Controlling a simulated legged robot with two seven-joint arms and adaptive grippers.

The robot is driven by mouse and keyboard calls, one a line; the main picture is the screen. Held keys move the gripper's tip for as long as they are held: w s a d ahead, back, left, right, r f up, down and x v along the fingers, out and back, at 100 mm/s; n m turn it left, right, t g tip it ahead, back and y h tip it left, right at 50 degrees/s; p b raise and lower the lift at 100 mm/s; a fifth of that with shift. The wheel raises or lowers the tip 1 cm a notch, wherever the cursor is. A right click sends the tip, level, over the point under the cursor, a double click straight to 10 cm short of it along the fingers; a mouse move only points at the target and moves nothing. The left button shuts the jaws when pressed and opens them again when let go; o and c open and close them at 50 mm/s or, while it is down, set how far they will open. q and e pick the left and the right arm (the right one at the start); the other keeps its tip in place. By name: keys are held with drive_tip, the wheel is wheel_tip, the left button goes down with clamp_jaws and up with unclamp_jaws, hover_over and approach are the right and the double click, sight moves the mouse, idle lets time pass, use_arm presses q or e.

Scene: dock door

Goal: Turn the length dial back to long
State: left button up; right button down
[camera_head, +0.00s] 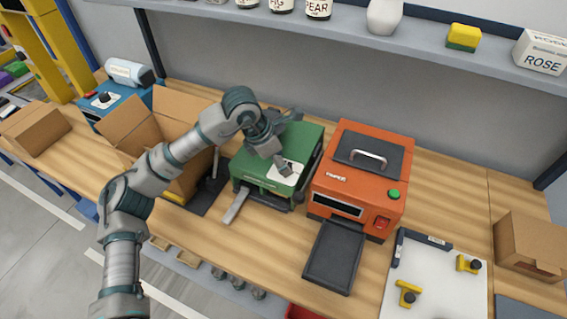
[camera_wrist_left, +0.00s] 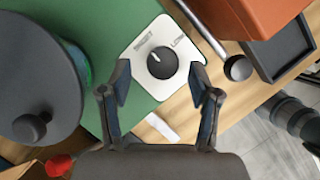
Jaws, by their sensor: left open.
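The length dial is a round black knob (camera_wrist_left: 162,63) with a white mark, on a white plate on the green machine (camera_head: 253,165). In the left wrist view, the plate (camera_wrist_left: 138,58) reads what looks like SHORT at upper left and LONG at upper right. The white mark points up and left, toward the SHORT side. My left gripper (camera_wrist_left: 160,78) is open, with its fingertips apart on either side of the knob in that view; I cannot tell whether they touch it. In the head view, my left gripper (camera_head: 282,160) is over the plate and partly hides the dial. My right gripper is not in view.
An orange machine (camera_head: 341,190) with a black tray (camera_head: 334,257) stands close right of the green one. An open cardboard box (camera_head: 160,130) stands to the left, behind my left arm. A white board (camera_head: 432,283) with yellow-and-black pieces lies at right. A shelf (camera_head: 400,45) runs above.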

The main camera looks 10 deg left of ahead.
use_arm(q)
drive_tip(key=shift+w+d+f, duration=0.1)
drive_tip(key=shift+d+f, duration=0.05)
drive_tip(key=shift+f, duration=0.4)
drive_tip(key=shift+d+f, duration=0.25)
drive_tip(key=shift+d, duration=0.05)
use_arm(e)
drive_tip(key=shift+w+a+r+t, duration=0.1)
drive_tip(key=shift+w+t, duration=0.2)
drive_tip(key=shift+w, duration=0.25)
use_arm(q)
drive_tip(key=c, duration=1.1)
drive_tip(key=shift+c, duration=0.2)
